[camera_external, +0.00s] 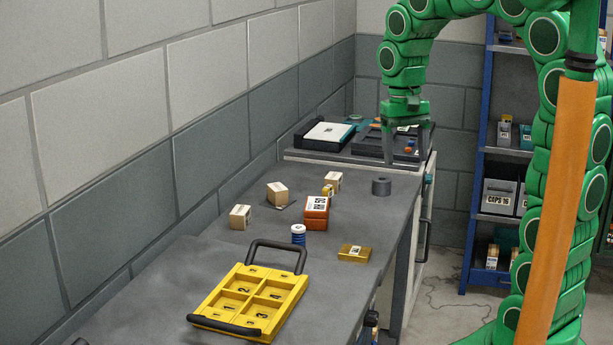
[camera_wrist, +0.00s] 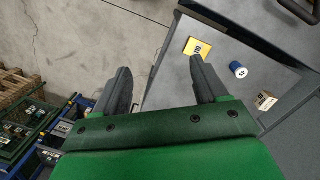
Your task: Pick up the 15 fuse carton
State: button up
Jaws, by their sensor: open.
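Several small cartons stand on the grey bench; their labels are too small for me to tell which is the 15 fuse carton. Beige cartons stand at the left (camera_external: 240,217), middle (camera_external: 277,194) and back (camera_external: 333,181). An orange-brown carton (camera_external: 316,212) stands near the centre, with a small yellow one (camera_external: 328,190) behind it. A flat yellow box (camera_external: 354,253) lies near the right edge; a yellow box also shows in the wrist view (camera_wrist: 197,47). My gripper (camera_external: 406,157) is open and empty, raised near the bench's far end, its fingers (camera_wrist: 161,66) apart from every carton.
A yellow numbered tray (camera_external: 204,322) with dark handles lies on the near bench. Dark trays (camera_external: 368,143) are at the far end. A blue shelf rack (camera_external: 476,170) stands right.

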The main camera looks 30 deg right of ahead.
jog(key=w+a+m, duration=0.1)
jog(key=w+a, duration=0.3)
jog(key=w, duration=0.6)
jog(key=m+t, duration=0.1)
jog(key=m, duration=0.3)
send_over(240, 210)
jog(key=d, duration=0.2)
jog(key=f, duration=1.6)
jog(key=shift+a+f, duration=0.15)
jog(key=shift+a, duration=0.05)
jog(key=shift+w+a+f, duration=0.2)
jog(key=shift+a+f, duration=0.15)
jog(key=shift+f, duration=0.25)
jog(key=shift+s+a+f, duration=0.1)
jog(key=shift+a+f, duration=0.1)
jog(key=shift+f, duration=1.65)
jog(key=shift+a+f, duration=0.2)
jog(key=shift+f, duration=1.6)
jog(key=c, duration=1.1)
